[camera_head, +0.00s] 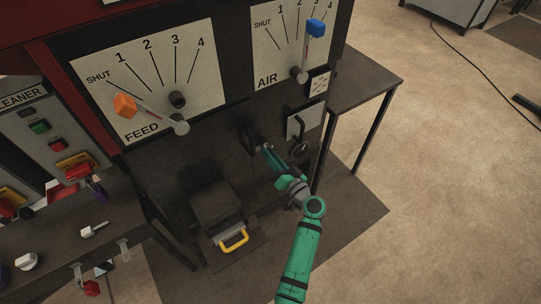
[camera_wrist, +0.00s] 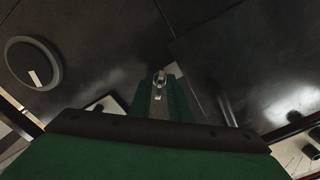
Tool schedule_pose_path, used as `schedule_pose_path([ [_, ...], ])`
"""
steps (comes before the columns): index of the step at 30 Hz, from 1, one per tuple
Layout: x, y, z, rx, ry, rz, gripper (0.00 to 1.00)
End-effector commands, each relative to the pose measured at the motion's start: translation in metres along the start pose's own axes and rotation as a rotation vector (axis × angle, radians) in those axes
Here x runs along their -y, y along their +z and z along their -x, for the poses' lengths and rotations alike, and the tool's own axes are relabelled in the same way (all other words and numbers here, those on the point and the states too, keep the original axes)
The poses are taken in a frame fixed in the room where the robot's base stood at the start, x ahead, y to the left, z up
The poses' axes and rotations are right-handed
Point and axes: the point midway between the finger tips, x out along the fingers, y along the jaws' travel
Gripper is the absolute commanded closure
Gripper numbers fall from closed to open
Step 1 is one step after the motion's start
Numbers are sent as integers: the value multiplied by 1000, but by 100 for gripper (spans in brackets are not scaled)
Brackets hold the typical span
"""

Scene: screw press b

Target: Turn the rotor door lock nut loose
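My gripper (camera_head: 267,151) reaches to the dark front of the machine, below the two dial plates. In the wrist view its two green fingers (camera_wrist: 160,86) point ahead with a narrow gap between them. A small metallic piece (camera_wrist: 160,78), which looks like the lock nut, shows between the fingertips. I cannot tell whether the fingers touch it or grip it. In the head view the nut is too small and too covered by the fingers to make out.
A round black disc (camera_wrist: 33,64) is at the left in the wrist view. The FEED dial (camera_head: 150,80) and AIR dial (camera_head: 292,40) are above. A box with a yellow handle (camera_head: 234,240) is below left. A dark side table (camera_head: 365,80) stands right; open floor lies beyond.

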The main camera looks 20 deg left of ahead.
Motion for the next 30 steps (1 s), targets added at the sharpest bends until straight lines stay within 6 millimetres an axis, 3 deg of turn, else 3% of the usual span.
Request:
schedule_pose_path([
  [10,0,0,1,0,0,-1,73],
  [14,-1,0,10,-1,1,-2,73],
  [30,-1,0,98,-1,1,-1,73],
])
